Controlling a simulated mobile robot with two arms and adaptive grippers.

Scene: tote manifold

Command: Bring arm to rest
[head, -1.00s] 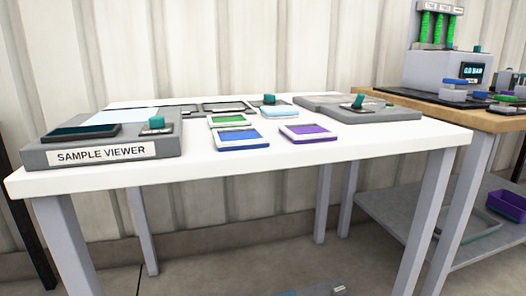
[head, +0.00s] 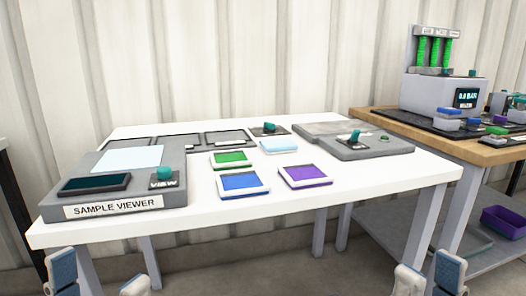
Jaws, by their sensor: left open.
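My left gripper (head: 98,277) shows at the bottom left of the head view, in front of the white table's near edge. Its two blue-grey fingers stand wide apart with nothing between them. My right gripper (head: 430,277) shows at the bottom right, in front of the table's right front leg. The lower parts of both grippers are cut off by the frame.
The white table (head: 330,202) bears the sample viewer (head: 123,205), green (head: 231,160), blue (head: 243,184) and purple (head: 305,176) framed tiles, and a grey device (head: 366,150) at the right. A wooden bench (head: 430,138) with equipment stands further right.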

